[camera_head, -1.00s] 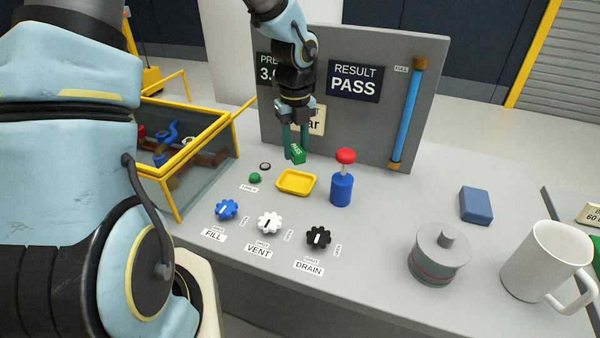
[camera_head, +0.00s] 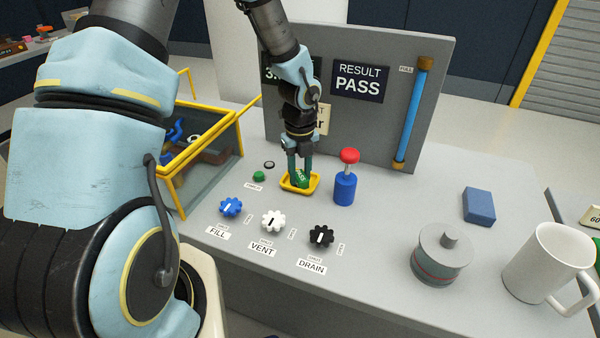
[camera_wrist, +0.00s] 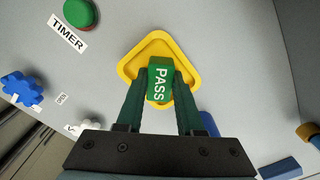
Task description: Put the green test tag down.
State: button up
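The green test tag (camera_head: 302,178), marked PASS, is at the small yellow tray (camera_head: 286,186) on the grey bench. In the wrist view the tag (camera_wrist: 160,82) stands over the middle of the yellow tray (camera_wrist: 130,66), its lettering facing the camera. My gripper (camera_head: 301,172) points down at the tray. Its two dark green fingers are on either side of the tag and appear to touch it, as they do at the fingertips (camera_wrist: 161,76) in the wrist view. The tag's underside is hidden, so whether it rests on the tray floor cannot be told.
A blue post with a red knob (camera_head: 346,178) stands close right of the tray. A green timer button (camera_head: 259,176) is to its left. Blue, white and black valve knobs (camera_head: 272,223) are in front. The upright panel (camera_head: 345,125) is behind.

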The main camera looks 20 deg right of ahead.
aim_at(300, 174)
jog(key=shift+o, duration=0.9)
notch_tip(300, 174, up, 12)
jog(key=s+a+r+n, duration=0.1)
jog(key=s+a+n, duration=0.1)
jog(key=a+n, duration=1.1)
jog(key=s+a+r+n+t, duration=0.1)
jog(key=s+a+r+n, duration=0.1)
jog(key=a+n, duration=1.1)
jog(key=n+b, duration=0.1)
jog(key=n, duration=0.7)
jog(key=shift+s+t, duration=0.25)
jog(key=shift+t, duration=0.05)
jog(key=shift+o, duration=0.3)
jog(key=shift+a+r, duration=0.1)
